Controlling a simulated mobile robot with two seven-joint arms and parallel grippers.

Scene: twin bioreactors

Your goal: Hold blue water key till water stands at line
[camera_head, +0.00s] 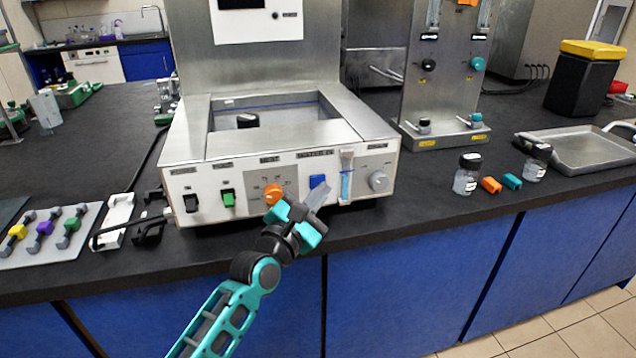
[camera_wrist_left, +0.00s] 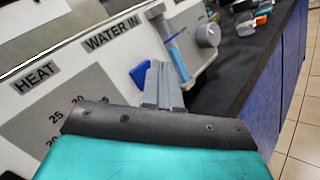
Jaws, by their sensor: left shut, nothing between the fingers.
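The blue water key (camera_head: 317,181) is on the white front panel, between the orange heat knob (camera_head: 273,193) and the upright sight tube (camera_head: 346,185). The key also shows in the left wrist view (camera_wrist_left: 139,73), partly behind my fingers. Blue water fills the lower part of the tube, also seen in the wrist view (camera_wrist_left: 179,62). My right gripper is out of view.
A grey knob (camera_head: 378,180) is right of the tube. Green (camera_head: 228,198) and black (camera_head: 190,203) switches are on the left. The basin (camera_head: 270,112) is open above the panel. Small bottles (camera_head: 467,174) and a metal tray (camera_head: 585,148) stand at right.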

